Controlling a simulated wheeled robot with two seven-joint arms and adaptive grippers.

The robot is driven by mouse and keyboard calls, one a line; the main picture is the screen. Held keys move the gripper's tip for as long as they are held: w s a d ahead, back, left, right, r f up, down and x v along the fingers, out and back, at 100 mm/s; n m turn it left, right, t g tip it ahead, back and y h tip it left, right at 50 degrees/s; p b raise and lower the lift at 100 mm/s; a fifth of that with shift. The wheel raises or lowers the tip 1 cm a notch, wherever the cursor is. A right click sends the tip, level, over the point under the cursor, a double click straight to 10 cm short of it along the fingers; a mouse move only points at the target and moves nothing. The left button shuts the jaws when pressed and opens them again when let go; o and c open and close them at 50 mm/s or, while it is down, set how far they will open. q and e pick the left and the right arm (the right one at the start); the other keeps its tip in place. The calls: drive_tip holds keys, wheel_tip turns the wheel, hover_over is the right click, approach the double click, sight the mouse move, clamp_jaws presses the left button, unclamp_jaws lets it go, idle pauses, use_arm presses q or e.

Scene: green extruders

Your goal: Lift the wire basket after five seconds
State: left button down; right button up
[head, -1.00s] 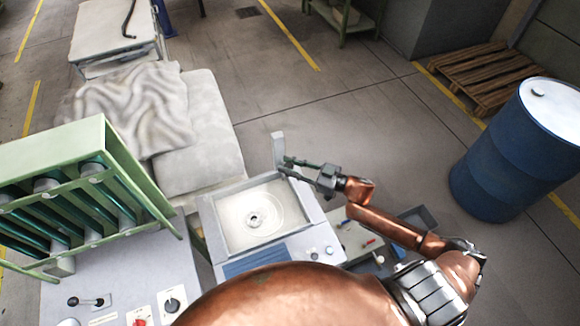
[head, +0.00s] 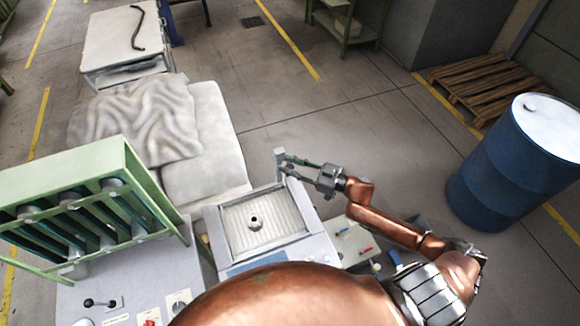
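I cannot clearly make out a wire basket. The grey machine (head: 309,246) has a square recess with a pale ribbed floor (head: 238,233) and a small dark fitting (head: 256,222) in its middle. I cannot tell whether the ribbed part belongs to a basket. A short grey upright piece (head: 280,156) stands at the machine's back right corner. My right gripper (head: 291,167) reaches in from the right, its fingertips at this piece. A gap shows between its fingers, but whether they grip the piece is unclear. My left gripper is out of view.
A green rack (head: 69,176) with dark tubes stands left, over a panel (head: 130,289) with knobs. A cloth-covered pale surface (head: 205,140) lies behind the machine. A blue barrel (head: 505,168) and a wooden pallet (head: 478,83) stand right. Open floor (head: 330,110) lies behind.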

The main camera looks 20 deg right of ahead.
drive_tip(key=o, duration=0.4)
drive_tip(key=shift+f, duration=0.25)
drive_tip(key=shift+c, duration=0.2)
drive_tip(key=shift+s, duration=0.15)
drive_tip(key=v, duration=1.2)
